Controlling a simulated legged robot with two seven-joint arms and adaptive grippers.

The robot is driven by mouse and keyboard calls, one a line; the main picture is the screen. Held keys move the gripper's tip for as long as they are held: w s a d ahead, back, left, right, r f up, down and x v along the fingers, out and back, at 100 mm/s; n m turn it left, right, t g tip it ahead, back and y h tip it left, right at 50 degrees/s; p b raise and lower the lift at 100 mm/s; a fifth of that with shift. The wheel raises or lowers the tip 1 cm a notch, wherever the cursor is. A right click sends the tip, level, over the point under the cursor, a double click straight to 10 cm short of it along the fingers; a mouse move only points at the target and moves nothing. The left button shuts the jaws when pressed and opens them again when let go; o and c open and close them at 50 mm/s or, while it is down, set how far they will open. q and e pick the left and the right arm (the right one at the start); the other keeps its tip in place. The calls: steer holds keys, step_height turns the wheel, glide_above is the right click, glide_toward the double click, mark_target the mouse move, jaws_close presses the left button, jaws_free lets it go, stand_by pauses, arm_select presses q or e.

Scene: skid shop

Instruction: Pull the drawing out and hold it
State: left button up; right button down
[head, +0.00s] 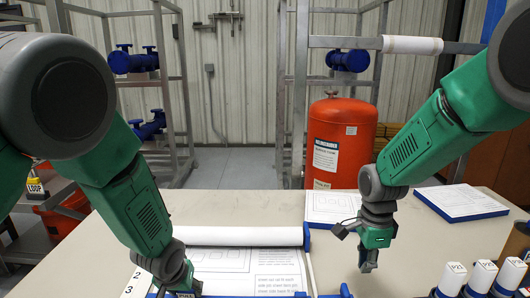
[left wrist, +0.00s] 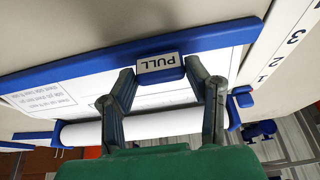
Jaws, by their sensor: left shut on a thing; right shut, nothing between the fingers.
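The drawing (head: 250,266) is a white printed sheet with boxes and text, coming off a white roll (head: 235,236) on the table. In the left wrist view the sheet (left wrist: 75,90) runs from the roll (left wrist: 150,124) to a blue edge bar (left wrist: 80,62). A blue tab labelled PULL (left wrist: 158,66) sits on that bar. My left gripper (left wrist: 158,74) is shut on the tab, one finger at each side. In the head view its fingertips are hidden at the bottom edge. My right gripper (head: 368,266) is shut and empty, pointing down right of the drawing.
A numbered strip (left wrist: 283,46) lies beside the sheet. Blue-edged paper stacks lie behind (head: 332,206) and at right (head: 462,201). Several white-topped cylinders (head: 482,275) stand at front right. A red tank (head: 341,143) stands behind the table. Bare tabletop (head: 430,245) surrounds my right gripper.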

arm_select(q)
steer(key=shift+s, duration=0.1)
steer(key=shift+s, duration=1.85)
steer(key=shift+s, duration=0.15)
